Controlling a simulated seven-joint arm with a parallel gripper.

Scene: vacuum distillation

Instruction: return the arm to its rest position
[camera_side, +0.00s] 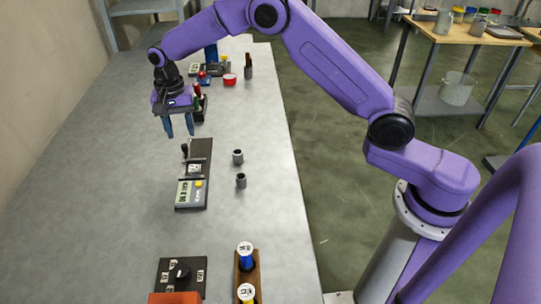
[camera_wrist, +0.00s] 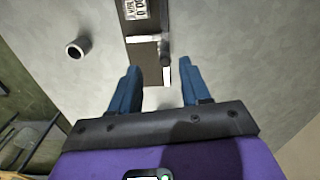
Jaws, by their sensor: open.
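My gripper (camera_side: 179,126) hangs above the grey bench, its two blue fingers pointing down. It is open with nothing between the fingers. In the wrist view my gripper (camera_wrist: 160,88) shows the two fingers well apart. Near it in the side view is a dark device (camera_side: 197,185) with a digital display, a yellow button and a small black upright lever. The device also shows in the wrist view (camera_wrist: 146,45), beyond the fingertips. My gripper is apart from it.
Two small grey cups (camera_side: 238,157) stand right of the device, one behind the other. A dark plate with a knob (camera_side: 181,277) and a wooden rack (camera_side: 247,275) with capped vials are at the front. Small items, including a red dish (camera_side: 230,79), stand farther back. Bench left of the device is clear.

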